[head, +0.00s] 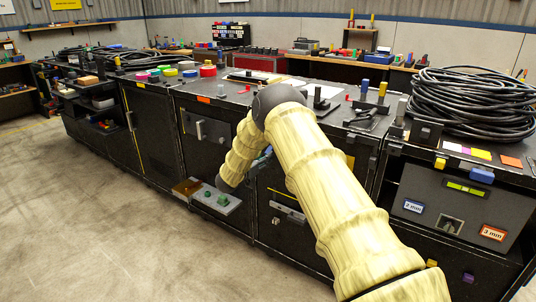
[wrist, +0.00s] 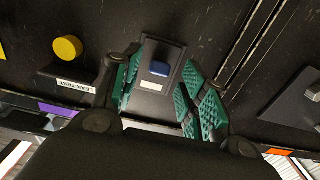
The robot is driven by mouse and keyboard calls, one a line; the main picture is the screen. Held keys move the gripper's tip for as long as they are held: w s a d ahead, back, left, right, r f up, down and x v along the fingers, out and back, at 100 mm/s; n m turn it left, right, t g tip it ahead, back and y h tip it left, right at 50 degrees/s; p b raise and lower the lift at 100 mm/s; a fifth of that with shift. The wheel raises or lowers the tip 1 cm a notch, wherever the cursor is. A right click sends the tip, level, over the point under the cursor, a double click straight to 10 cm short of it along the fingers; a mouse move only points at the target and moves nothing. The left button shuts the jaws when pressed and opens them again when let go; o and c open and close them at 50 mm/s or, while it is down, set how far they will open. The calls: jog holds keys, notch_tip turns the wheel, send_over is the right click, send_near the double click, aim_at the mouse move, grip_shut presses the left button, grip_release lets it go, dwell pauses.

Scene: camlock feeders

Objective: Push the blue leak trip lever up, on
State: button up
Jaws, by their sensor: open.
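The blue leak trip lever (wrist: 160,69) shows in the wrist view as a small blue block on a dark plate with a pale label below it. My gripper (wrist: 163,80) is open, its green-padded fingers to the left and right of the plate. The lever lies between the fingers in the picture; I cannot tell whether anything touches it.
A yellow round knob (wrist: 67,48) and a "LEAK TEST" label (wrist: 76,86) are left of the lever. A grey plate with a bolt (wrist: 312,92) is at the right.

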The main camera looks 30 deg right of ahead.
jog(key=shift+x, duration=2.05)
grip_shut()
